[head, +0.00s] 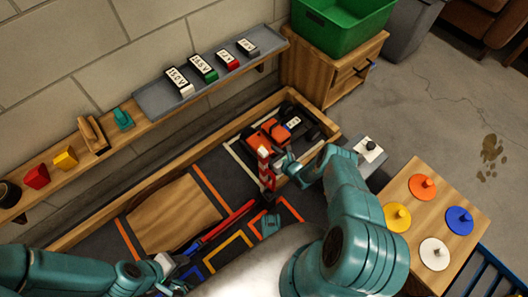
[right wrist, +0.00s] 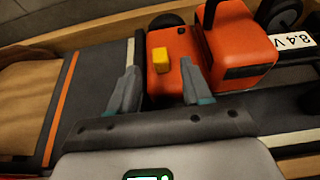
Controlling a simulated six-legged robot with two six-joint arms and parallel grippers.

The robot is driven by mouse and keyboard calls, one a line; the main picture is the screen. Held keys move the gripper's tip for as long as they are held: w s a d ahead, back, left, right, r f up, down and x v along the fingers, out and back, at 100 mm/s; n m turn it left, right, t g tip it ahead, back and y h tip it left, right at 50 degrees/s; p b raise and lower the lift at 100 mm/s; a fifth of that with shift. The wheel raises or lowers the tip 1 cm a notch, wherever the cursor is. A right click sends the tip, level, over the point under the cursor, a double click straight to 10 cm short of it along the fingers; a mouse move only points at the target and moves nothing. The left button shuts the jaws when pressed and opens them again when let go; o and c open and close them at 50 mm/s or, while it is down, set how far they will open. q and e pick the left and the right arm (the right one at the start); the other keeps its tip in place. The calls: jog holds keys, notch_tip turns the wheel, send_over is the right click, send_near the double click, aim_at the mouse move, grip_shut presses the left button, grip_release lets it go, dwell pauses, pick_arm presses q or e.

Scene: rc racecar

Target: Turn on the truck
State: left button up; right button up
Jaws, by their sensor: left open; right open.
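The orange truck (head: 273,132) sits in the far right corner of the wood-framed track, with black wheels and a white 8.4 V battery label (right wrist: 293,41) on it. In the right wrist view its orange body (right wrist: 230,50) fills the upper middle. A small yellow block-like switch (right wrist: 161,60) stands on its orange surface. My right gripper (head: 283,163) is open beside the truck. Its fingers (right wrist: 160,88) are on either side below the yellow switch, and contact cannot be told. My left gripper (head: 168,268) is open and empty near the track's front, far from the truck.
A red-and-white post (head: 265,165) stands close to my right gripper. A wooden ramp (head: 172,212) lies left on the track. Labelled batteries (head: 203,67) stand on the wall shelf.

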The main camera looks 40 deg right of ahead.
jog(key=b+x, duration=0.2)
jog(key=x, duration=0.2)
jog(key=shift+f, duration=0.15)
jog(key=shift+w, duration=0.35)
grip_shut()
jog(key=shift+w+d+b, duration=0.1)
jog(key=shift+d+b, duration=0.4)
jog(key=shift+d, duration=1)
grip_release()
